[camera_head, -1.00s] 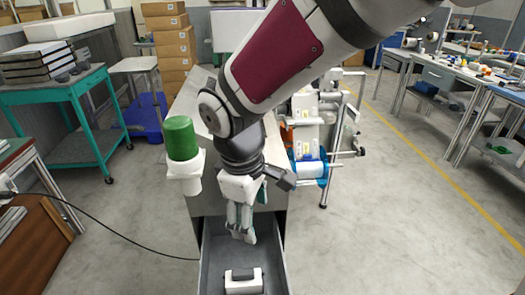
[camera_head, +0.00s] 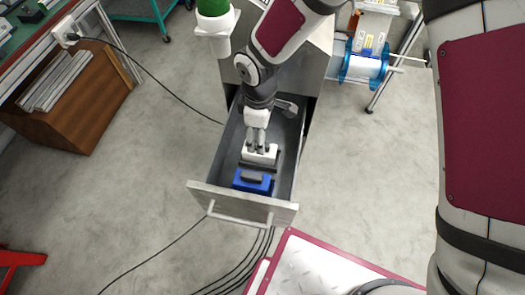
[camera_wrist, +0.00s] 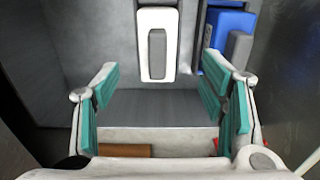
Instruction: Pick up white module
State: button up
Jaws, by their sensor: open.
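The white module (camera_head: 260,158) lies in the open drawer and has a grey raised bar on top. In the wrist view the white module (camera_wrist: 145,45) is upper centre, ahead of the gap between my fingers. My gripper (camera_head: 258,148) points down into the drawer, and its fingertips overlap the module's far side in the head view. In the wrist view my gripper (camera_wrist: 163,97) is open, with teal pads apart and nothing between them. Contact with the module cannot be told.
A blue module (camera_head: 252,183) lies beside the white one, nearer the drawer front (camera_head: 240,205); it also shows in the wrist view (camera_wrist: 230,28). The drawer walls stand close on both sides. A green spool (camera_head: 213,6) and a blue-rimmed reel (camera_head: 363,66) are by the cabinet.

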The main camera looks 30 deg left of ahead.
aim_at(269, 159)
notch_tip(269, 159, down, 8)
jog(key=shift+w+a+f, duration=0.1)
jog(key=shift+w, duration=0.05)
dwell(0.4)
jog(key=shift+c, duration=0.6)
jog(key=c, duration=1.2)
